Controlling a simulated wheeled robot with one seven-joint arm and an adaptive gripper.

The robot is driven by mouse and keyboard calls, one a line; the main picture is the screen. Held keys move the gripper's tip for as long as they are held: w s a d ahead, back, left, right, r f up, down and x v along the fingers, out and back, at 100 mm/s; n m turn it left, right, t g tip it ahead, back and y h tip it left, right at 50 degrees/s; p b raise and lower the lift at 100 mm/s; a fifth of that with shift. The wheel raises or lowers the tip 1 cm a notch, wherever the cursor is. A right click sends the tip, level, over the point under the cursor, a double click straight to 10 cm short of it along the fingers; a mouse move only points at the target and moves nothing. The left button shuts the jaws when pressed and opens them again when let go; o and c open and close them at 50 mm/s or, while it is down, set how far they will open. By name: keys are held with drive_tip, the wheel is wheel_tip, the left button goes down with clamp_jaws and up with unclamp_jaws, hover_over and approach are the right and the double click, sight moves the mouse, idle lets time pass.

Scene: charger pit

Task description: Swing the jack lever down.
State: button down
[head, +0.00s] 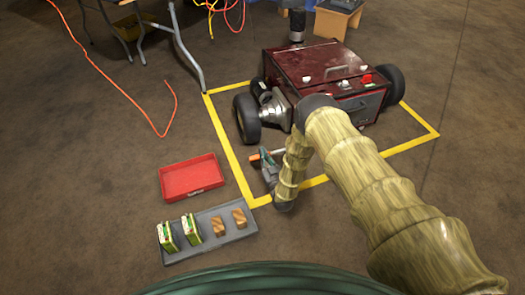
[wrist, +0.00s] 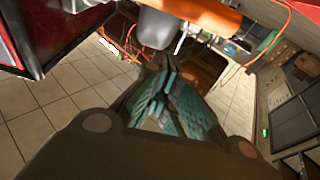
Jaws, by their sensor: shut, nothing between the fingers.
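The jack lever (head: 267,154), a short bar with an orange grip, shows in the head view just left of my arm, by the front of the yellow floor square. In the wrist view an orange bar (wrist: 205,12), which seems to be this lever, crosses the top edge, close to the camera. A grey rounded part (wrist: 156,28) hangs just under it. My gripper (head: 267,168) is shut and empty, right below the lever; its teal fingers (wrist: 165,97) show in the wrist view. I cannot tell whether they touch the lever. The jack body is mostly hidden by my arm.
A dark red wheeled machine (head: 315,60) stands inside the yellow tape (head: 232,150) behind my arm. A red tray (head: 191,178) and a grey tray (head: 240,233) with several small items lie at the left. An orange cable (head: 130,95) lies farther left. Floor between is clear.

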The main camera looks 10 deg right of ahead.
drive_tip(key=r+p+v, duration=0.1)
drive_tip(key=p+v, duration=0.1)
drive_tip(key=v, duration=0.5)
drive_tip(key=shift+s+f, duration=0.25)
drive_tip(key=shift+s, duration=0.05)
drive_tip(key=shift+a, duration=0.15)
drive_tip(key=s+d+f+m+g+h, duration=0.15)
drive_tip(key=s+d+g, duration=0.3)
drive_tip(key=s, duration=0.45)
drive_tip(key=s+d+f+g+h, duration=0.2)
drive_tip(key=s+d+f+g, duration=0.1)
drive_tip(key=s+g, duration=0.4)
drive_tip(key=s+d+r+m+g+h, duration=0.1)
drive_tip(key=s+d+r+g, duration=0.15)
drive_tip(key=s, duration=0.75)
drive_tip(key=s+d+r+m+g, duration=0.1)
drive_tip(key=s+r+g, duration=0.25)
drive_tip(key=s, duration=0.55)
drive_tip(key=s+d+r+m+g+h, duration=0.15)
drive_tip(key=s+r, duration=0.25)
drive_tip(key=s, duration=0.6)
wheel_tip(320, 180, up, 34)
drive_tip(key=n+p, duration=0.1)
drive_tip(key=p, duration=3.3)
drive_tip(key=shift+w+d+f+y+p, duration=0.2)
drive_tip(key=shift+y+p, duration=0.1)
drive_tip(key=shift+y, duration=0.1)
